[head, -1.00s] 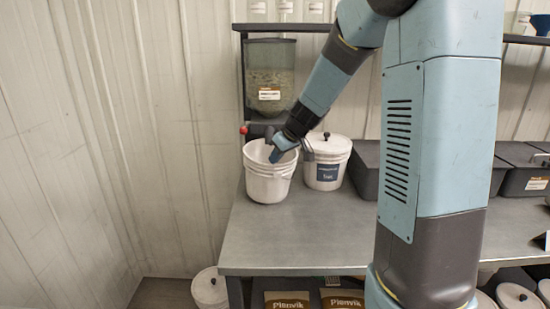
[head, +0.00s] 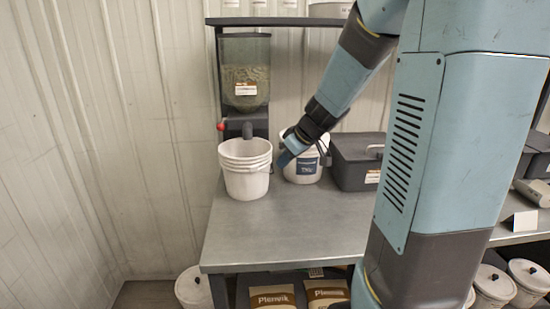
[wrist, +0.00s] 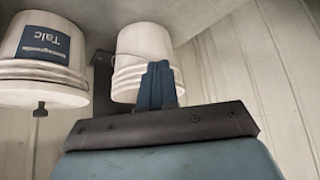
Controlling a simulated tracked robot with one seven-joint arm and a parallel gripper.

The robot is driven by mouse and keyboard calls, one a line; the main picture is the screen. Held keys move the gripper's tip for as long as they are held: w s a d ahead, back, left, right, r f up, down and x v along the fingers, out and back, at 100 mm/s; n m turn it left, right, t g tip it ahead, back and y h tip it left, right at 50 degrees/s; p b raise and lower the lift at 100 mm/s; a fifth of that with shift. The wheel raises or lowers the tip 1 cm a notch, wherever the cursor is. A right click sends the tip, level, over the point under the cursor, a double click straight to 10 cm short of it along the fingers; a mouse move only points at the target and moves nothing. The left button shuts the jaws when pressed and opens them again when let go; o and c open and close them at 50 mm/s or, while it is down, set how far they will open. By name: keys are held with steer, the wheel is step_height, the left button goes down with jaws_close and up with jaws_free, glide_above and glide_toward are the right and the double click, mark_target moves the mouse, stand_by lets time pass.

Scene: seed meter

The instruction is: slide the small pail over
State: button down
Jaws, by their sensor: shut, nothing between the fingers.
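The small white pail (head: 245,181) stands upright and open-topped on the grey bench, under and in front of the seed hopper's spout (head: 247,130). My gripper (head: 285,158) is shut and empty. In the head view it is just right of the pail's rim, in front of the lidded Talc pail (head: 303,171). In the wrist view, which looks upside down, my shut fingers (wrist: 157,85) overlap the small pail (wrist: 140,45), and the Talc pail (wrist: 42,55) is to the left. I cannot tell whether the fingers touch the small pail.
The seed hopper (head: 245,75) with a red knob (head: 220,127) stands behind the pail. A dark lidded bin (head: 355,165) is right of the Talc pail. The bench top (head: 285,228) is clear in front. Bags and lidded pails sit below.

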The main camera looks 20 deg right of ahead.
steer(key=shift+s, duration=0.15)
steer(key=c, duration=1.7)
jaws_free()
steer(key=shift+o, duration=0.6)
steer(key=shift+s+a+r, duration=0.1)
steer(key=shift+s+r, duration=0.15)
steer(key=o, duration=0.4)
steer(key=shift+m, duration=0.4)
steer(key=s+r, duration=0.1)
steer(key=s+a+r, duration=0.1)
steer(key=s, duration=0.1)
steer(key=s+a+r, duration=0.1)
steer(key=s, duration=0.1)
steer(key=shift+a+r, duration=0.1)
steer(key=shift+r, duration=0.2)
steer(key=s+r+m+h, duration=0.1)
steer(key=s+r+m, duration=0.1)
steer(key=s, duration=0.4)
steer(key=s+r+m+h, duration=0.1)
steer(key=s+r+m, duration=0.1)
steer(key=s, duration=0.4)
steer(key=s+r+m+h, duration=0.1)
steer(key=s+m+h, duration=0.1)
steer(key=s, duration=0.4)
steer(key=shift+s+r, duration=0.25)
steer(key=shift+r, duration=0.15)
steer(key=shift+s, duration=0.15)
